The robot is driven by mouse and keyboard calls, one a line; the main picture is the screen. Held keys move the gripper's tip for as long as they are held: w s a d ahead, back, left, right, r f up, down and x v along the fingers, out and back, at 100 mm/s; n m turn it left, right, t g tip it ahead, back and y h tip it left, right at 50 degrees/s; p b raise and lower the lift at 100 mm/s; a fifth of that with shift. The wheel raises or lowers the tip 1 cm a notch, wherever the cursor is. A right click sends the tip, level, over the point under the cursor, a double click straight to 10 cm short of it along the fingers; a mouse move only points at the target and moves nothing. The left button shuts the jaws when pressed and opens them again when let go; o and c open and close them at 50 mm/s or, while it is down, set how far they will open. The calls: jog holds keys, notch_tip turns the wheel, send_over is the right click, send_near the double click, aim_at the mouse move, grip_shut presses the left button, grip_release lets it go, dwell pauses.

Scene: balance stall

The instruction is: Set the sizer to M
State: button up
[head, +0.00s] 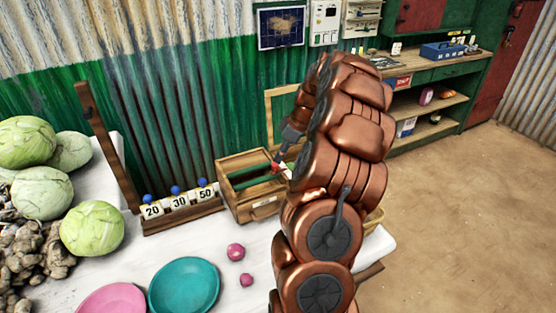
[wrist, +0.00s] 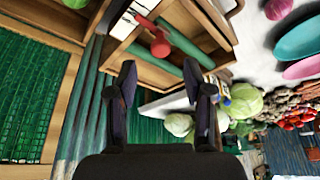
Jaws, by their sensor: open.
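The sizer looks to be the wooden box (head: 262,211) with green bars across its open top, standing on the white table against the corrugated wall. A red knob (head: 275,168) shows at its right side, partly behind my arm. In the wrist view, the red knob (wrist: 160,47) sits on a red lever beside white plates (wrist: 124,24); no letters are legible, so I cannot tell the setting. My gripper (wrist: 159,80) is open and empty, its two dark fingers pointing toward the knob, apart from it. My arm hides the box's right side in the head view.
A rack of number cards, 20, 30 and 50 (head: 179,203), stands left of the box. A teal plate (head: 184,288), a pink plate (head: 112,300), radishes (head: 236,252) and cabbages (head: 92,228) lie on the table. Open floor (head: 480,190) lies to the right.

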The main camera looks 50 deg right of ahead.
jog(key=v, duration=0.7)
jog(key=shift+a, duration=0.1)
dwell(0.4)
